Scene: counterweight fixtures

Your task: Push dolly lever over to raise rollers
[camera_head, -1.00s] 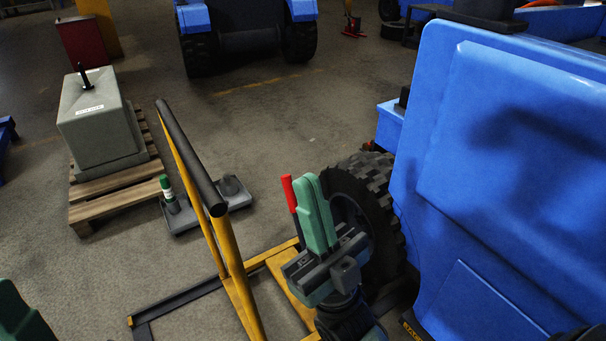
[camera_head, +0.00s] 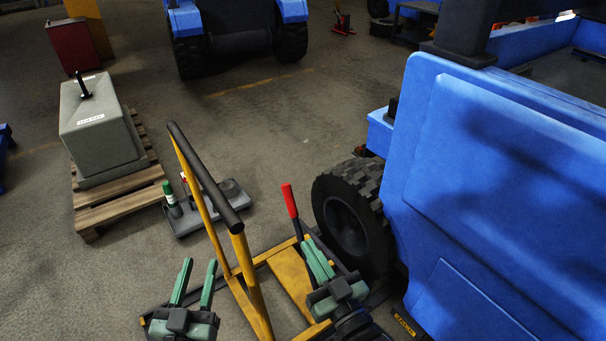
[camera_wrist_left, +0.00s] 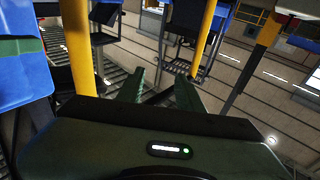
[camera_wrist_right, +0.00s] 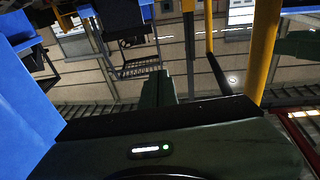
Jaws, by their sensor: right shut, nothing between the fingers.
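The dolly is a yellow frame (camera_head: 254,290) with a dark handlebar (camera_head: 205,178), standing beside the blue vehicle's wheel. Its lever has a red grip (camera_head: 290,201) on a dark shaft and tilts up and slightly left. My right gripper (camera_head: 317,258) is shut and empty, its green fingers low and just right of the lever shaft. I cannot tell whether they touch it. My left gripper (camera_head: 198,263) is open and empty, left of the yellow post. Its spread fingers show in the left wrist view (camera_wrist_left: 160,90). The lever's base and the rollers are hidden or unclear.
The blue vehicle (camera_head: 500,180) with its black wheel (camera_head: 350,214) blocks the right side. A grey weight block (camera_head: 100,135) sits on a wooden pallet (camera_head: 120,205) at the left. A grey tray (camera_head: 205,215) lies beyond the handlebar. Floor is clear around the centre back.

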